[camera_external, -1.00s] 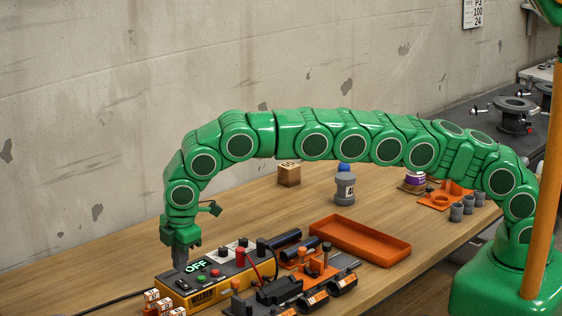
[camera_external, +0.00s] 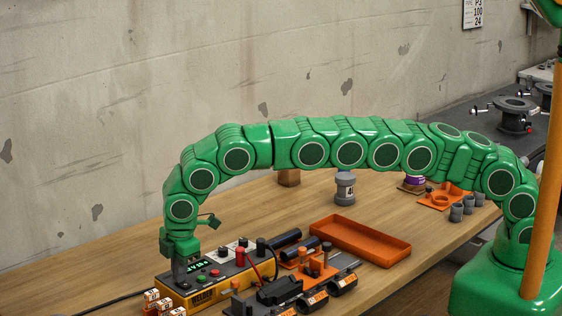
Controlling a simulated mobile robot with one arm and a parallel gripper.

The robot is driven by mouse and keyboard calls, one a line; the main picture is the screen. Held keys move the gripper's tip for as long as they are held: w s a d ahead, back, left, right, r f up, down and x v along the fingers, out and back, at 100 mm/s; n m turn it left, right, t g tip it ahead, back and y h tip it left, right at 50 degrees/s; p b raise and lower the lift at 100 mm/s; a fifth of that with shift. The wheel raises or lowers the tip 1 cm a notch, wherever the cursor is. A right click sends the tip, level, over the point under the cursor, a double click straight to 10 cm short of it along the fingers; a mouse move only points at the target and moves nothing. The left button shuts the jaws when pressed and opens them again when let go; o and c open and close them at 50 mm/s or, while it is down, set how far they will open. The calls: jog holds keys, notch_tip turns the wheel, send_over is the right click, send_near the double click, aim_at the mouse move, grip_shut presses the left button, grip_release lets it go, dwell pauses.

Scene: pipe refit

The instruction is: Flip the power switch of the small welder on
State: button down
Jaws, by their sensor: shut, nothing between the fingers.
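The small welder (camera_external: 208,290) is a yellow and dark grey box on the workbench at the lower left, marked WELDER on its front. Its display (camera_external: 197,267) shows small green characters too small to read surely. Red and green buttons sit on its top. My gripper (camera_external: 181,281) is shut and empty. It points down at the left end of the welder's top, its fingers at or just above that surface. The power switch is hidden by the fingers or too small to make out, so I cannot tell its position.
An orange tray (camera_external: 360,240) lies right of the welder. An orange fixture with black clamps (camera_external: 290,290) stands close by it. Small labelled blocks (camera_external: 158,303) sit in front. A grey pipe piece (camera_external: 344,188) stands behind. The bench at the back left is clear.

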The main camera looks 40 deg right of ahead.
aim_at(186, 285)
jog(key=shift+s+f, duration=0.1)
jog(key=shift+s, duration=0.7)
jog(key=shift+r, duration=0.2)
notch_tip(186, 285, up, 14)
jog(key=s, duration=0.2)
dwell(0.4)
jog(key=shift+w+f, duration=0.1)
jog(key=shift+f, duration=0.05)
jog(key=shift+w, duration=0.65)
dwell(0.3)
